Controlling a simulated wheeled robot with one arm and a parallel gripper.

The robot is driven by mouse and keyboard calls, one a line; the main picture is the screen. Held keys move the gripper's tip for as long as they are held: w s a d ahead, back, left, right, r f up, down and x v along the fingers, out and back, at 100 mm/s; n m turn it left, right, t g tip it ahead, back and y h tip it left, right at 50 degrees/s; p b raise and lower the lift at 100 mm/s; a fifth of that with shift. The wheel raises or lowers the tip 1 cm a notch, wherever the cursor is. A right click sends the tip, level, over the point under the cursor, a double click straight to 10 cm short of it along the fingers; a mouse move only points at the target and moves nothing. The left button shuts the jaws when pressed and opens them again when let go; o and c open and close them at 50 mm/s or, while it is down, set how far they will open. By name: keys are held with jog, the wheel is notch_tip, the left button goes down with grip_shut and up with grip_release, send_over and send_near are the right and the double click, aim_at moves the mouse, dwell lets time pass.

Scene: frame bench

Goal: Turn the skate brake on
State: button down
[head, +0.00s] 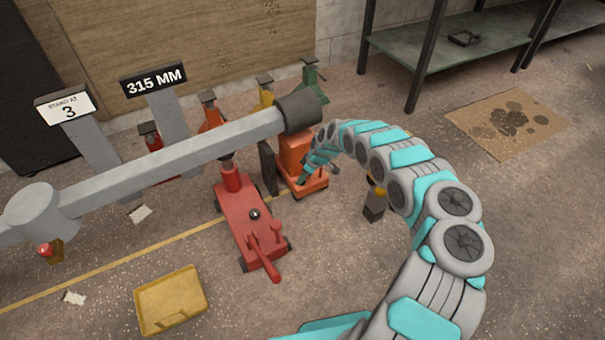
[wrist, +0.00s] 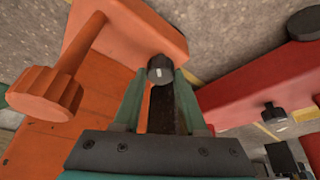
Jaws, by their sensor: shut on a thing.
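The orange skate (head: 297,150) stands on the floor beneath the end of the grey beam (head: 160,160). In the wrist view, its orange body (wrist: 60,140) fills the left side, with a round ribbed orange knob (wrist: 42,95) on an arm. My gripper (head: 303,181) is low at the skate's front. In the wrist view, my gripper (wrist: 161,88) has its two teal fingers on either side of a dark knob (wrist: 160,68) with a white mark, and is shut on it. A dark bar (wrist: 163,108) shows between the fingers. Whether this knob is the brake control is not clear.
A red floor jack (head: 245,215) stands just left of the skate. Several coloured stands line the wall, including a green one (head: 311,80). A yellow tray (head: 165,303) lies front left. A small dark object (head: 374,206) sits right of the skate. The right floor is mostly clear.

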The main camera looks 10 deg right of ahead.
jog(key=n, duration=0.2)
jog(key=shift+w+f+n+g+y+b, duration=0.1)
jog(key=shift+w+n+g+y+b, duration=0.1)
jog(key=shift+n+g+y+b, duration=0.15)
jog(key=shift+f+n+g+b, duration=0.1)
jog(key=shift+n+g+b, duration=0.45)
jog(key=shift+n+b, duration=0.5)
jog(key=shift+n+g+b, duration=0.4)
jog(key=shift+n+b, duration=0.4)
jog(key=shift+n, duration=0.6)
jog(key=shift+r, duration=0.2)
jog(key=shift+c, duration=2.3)
grip_release()
jog(key=shift+r, duration=0.1)
